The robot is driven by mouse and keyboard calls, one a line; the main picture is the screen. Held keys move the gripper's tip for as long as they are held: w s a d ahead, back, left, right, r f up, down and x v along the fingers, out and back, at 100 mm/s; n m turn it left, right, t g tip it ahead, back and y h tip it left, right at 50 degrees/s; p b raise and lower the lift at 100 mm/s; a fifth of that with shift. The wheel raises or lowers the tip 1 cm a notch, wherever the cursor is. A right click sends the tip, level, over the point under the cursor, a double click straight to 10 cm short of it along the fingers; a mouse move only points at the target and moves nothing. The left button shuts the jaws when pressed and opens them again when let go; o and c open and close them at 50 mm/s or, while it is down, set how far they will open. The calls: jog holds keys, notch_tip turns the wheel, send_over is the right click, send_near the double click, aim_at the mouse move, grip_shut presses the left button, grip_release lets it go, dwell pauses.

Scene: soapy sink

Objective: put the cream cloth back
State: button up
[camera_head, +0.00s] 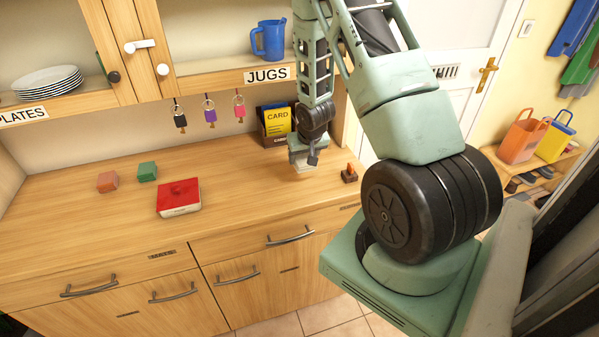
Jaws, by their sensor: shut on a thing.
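My gripper (308,158) is over the right part of the wooden counter, in front of the card box. It is shut on a small pale cream piece, which looks like the cream cloth (304,168). Only a little of the cloth shows below the jaws, and I cannot tell whether it touches the counter. A folded orange cloth-like block (108,182) and a green one (147,171) lie side by side on the left of the counter (95,235).
A red-topped box (179,196) sits mid-counter. A dark holder with yellow cards (278,122) stands at the back, and a small dark block with an orange top (349,173) lies right of my gripper. Keys (210,112) hang under the cupboard. The front counter is clear.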

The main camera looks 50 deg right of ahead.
aim_at(302, 179)
jog(key=shift+f+p, duration=0.95)
jog(key=shift+f, duration=2.6)
jog(key=shift+f, duration=0.2)
jog(key=o, duration=1.1)
jog(key=shift+r, duration=0.1)
jog(key=shift+r, duration=0.1)
